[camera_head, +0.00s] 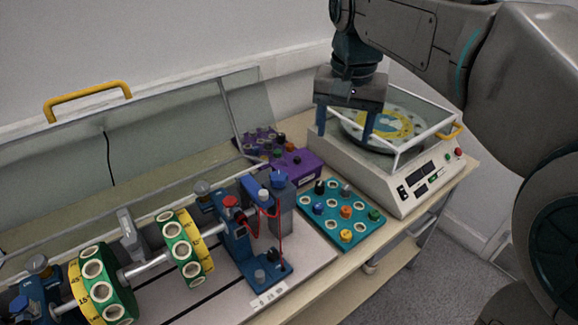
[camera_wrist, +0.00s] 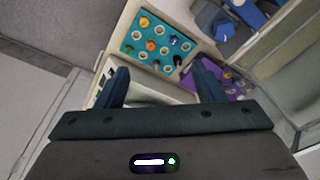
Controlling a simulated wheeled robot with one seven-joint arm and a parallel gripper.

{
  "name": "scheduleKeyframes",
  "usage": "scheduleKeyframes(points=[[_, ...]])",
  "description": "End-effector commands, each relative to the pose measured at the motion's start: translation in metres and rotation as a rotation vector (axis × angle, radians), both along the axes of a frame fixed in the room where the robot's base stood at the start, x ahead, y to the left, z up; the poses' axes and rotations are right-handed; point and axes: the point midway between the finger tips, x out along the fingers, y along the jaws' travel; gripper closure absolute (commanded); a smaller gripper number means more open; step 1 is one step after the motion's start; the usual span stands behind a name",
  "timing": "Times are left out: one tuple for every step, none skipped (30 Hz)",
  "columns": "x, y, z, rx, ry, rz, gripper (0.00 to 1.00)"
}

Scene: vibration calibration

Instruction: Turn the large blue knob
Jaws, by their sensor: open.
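A large blue knob (camera_head: 279,180) sits on top of a grey post (camera_head: 282,212) at the right end of the shaft rig in the head view. My gripper (camera_head: 345,132) is open, pointing down, with nothing between its fingers. It is above the white balancing machine, to the right of and farther back than the knob, and apart from it. In the wrist view my gripper (camera_wrist: 161,88) shows two spread dark blue fingers.
The white machine (camera_head: 399,180) has a raised clear frame and yellow handle. A teal tray (camera_head: 324,232) of small coloured knobs lies between it and the rig. A purple box (camera_head: 302,168) is behind. A clear cover with a yellow handle (camera_head: 88,101) stands open along the wall.

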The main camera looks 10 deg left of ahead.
Motion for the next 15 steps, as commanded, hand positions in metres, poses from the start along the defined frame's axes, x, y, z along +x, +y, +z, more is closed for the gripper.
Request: scheduleKeyframes(points=[[0.011,0.022,-0.01,0.001,0.018,0.0,0.38],[0.015,0.032,-0.011,0.0,0.029,-0.005,0.38],[0.021,0.047,-0.013,-0.001,0.042,-0.012,0.38],[0.024,0.057,-0.014,-0.001,0.052,-0.017,0.38],[0.027,0.067,-0.016,-0.002,0.063,-0.022,0.38],[0.03,0.079,-0.018,-0.003,0.074,-0.029,0.38],[0.033,0.088,-0.02,-0.003,0.082,-0.035,0.38],[0.034,0.095,-0.021,-0.004,0.09,-0.04,0.38],[0.036,0.104,-0.023,-0.004,0.099,-0.047,0.38],[0.037,0.11,-0.024,-0.005,0.105,-0.051,0.38],[0.037,0.115,-0.026,-0.006,0.111,-0.056,0.38],[0.038,0.122,-0.027,-0.006,0.117,-0.059,0.38],[0.039,0.125,-0.027,-0.007,0.121,-0.063,0.38],[0.039,0.128,-0.028,-0.008,0.125,-0.066,0.38],[0.039,0.131,-0.028,-0.007,0.127,-0.068,0.38]])
